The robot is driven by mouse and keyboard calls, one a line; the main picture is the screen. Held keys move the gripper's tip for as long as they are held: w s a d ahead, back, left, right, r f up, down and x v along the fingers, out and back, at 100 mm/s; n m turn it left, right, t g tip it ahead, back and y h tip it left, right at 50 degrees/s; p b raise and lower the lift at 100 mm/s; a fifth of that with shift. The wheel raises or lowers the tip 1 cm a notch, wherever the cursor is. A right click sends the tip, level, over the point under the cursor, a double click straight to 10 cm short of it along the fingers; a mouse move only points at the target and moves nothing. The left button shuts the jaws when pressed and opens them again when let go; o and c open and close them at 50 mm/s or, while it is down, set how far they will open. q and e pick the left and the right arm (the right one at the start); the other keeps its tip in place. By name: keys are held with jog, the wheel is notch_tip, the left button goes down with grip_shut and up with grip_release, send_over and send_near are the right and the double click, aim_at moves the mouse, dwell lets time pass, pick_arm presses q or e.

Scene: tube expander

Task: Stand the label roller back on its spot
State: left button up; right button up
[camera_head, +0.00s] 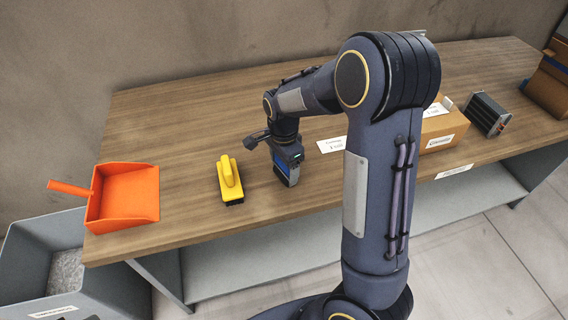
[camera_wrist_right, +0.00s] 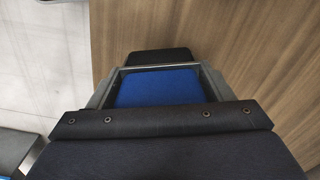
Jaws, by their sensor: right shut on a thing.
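My right gripper (camera_head: 289,180) is low over the table, right of the yellow brush, pointing down. It is shut on a blue thing (camera_head: 281,166), which I take for the label roller. In the right wrist view the roller's flat blue face (camera_wrist_right: 158,87) shows between the jaws of the right gripper (camera_wrist_right: 158,70), with a dark part beyond it. Most of the roller is hidden by the gripper, and I cannot tell whether it touches the table. My left gripper is not in view.
A yellow brush (camera_head: 230,178) and an orange dustpan (camera_head: 128,196) lie to the left on the wooden table (camera_head: 185,120). White cards (camera_head: 332,145), a cardboard box (camera_head: 446,128) and a dark finned block (camera_head: 487,115) are to the right. A grey bin (camera_head: 45,250) stands at the lower left.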

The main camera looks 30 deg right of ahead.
jog(key=shift+f+b, duration=0.7)
jog(key=shift+f, duration=0.25)
jog(key=o, duration=1.5)
notch_tip(320, 180, up, 8)
jog(key=p, duration=0.7)
